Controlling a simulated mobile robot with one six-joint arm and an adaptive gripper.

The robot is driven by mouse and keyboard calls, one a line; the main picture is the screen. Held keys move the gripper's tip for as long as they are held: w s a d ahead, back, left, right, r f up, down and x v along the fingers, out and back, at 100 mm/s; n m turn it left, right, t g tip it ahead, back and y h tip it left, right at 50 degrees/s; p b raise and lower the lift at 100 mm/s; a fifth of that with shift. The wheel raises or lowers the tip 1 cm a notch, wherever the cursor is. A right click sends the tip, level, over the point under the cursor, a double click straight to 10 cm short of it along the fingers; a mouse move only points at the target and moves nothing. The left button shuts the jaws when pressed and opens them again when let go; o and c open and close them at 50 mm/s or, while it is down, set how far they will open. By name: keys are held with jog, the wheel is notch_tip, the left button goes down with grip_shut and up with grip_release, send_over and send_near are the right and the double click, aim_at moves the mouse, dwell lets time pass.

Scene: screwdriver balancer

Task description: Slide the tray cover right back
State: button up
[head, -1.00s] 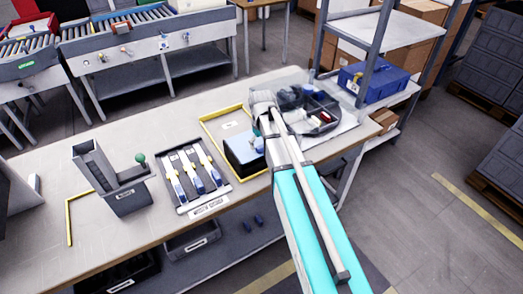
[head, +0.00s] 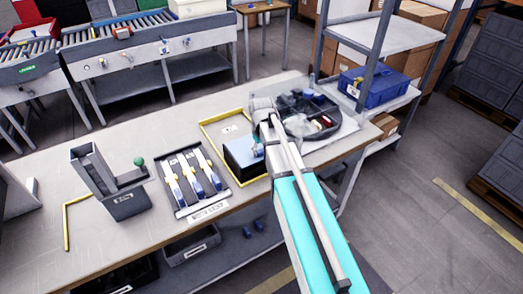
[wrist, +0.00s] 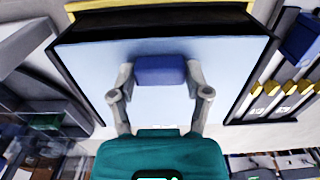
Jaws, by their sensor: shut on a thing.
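A low dark box with a light-blue top, which looks like the tray cover (head: 236,148), sits on the workbench inside a yellow outline. In the wrist view the light-blue cover (wrist: 85,75) fills the middle, with dark edges at left and right. A blue handle (wrist: 160,70) stands on it. My gripper (wrist: 160,78) is shut on this handle, with one finger at each side. In the head view my gripper (head: 257,150) is small and partly hidden by my arm, over the right part of the box. What lies under the cover is hidden.
The yellow outline (head: 207,135) surrounds the box. A tray with three tools (head: 177,197) is close on the left, and a grey stand (head: 120,190) is beyond it. A dark round-ended tray (head: 325,123) is to the right behind my arm. The bench (head: 50,170) is partly clear.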

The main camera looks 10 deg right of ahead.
jog(key=c, duration=0.4)
jog(key=w+a, duration=0.1)
jog(key=w, duration=0.3)
jog(key=w+a, duration=0.1)
jog(key=w, duration=0.3)
jog(key=w+a, duration=0.2)
jog(key=w, duration=0.2)
jog(key=shift+w, duration=0.2)
jog(key=o, duration=1.3)
jog(key=shift+s, duration=0.1)
